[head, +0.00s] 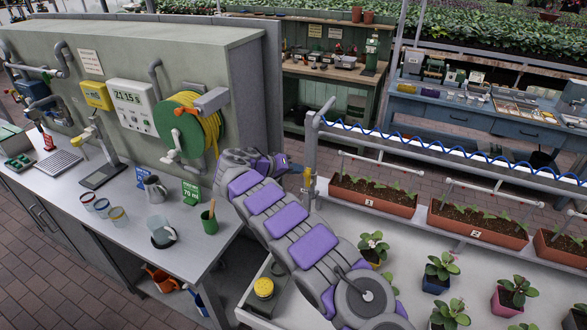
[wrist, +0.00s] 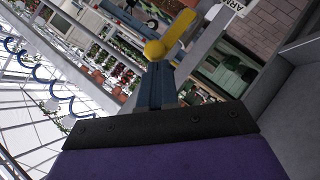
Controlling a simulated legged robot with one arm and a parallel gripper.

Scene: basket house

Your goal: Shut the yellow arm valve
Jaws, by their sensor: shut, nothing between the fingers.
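The yellow arm valve (head: 308,180) is a small yellow lever on a grey upright pipe, just right of my gripper in the head view. In the wrist view its yellow lever (wrist: 179,33) runs diagonally and ends in a round yellow knob just beyond my fingertips. A white label with "ARM" on it (wrist: 238,8) shows near the lever. My gripper (head: 285,163) is shut and empty, its blue fingers (wrist: 156,72) pointing at the knob. I cannot tell whether the fingertips touch the knob.
A grey panel with a green hose reel (head: 178,130) and yellow hose stands left. A bench (head: 140,205) with a jug and cups is below it. A white table (head: 440,270) with potted plants lies right. A blue coiled hose (head: 430,145) hangs along the rail.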

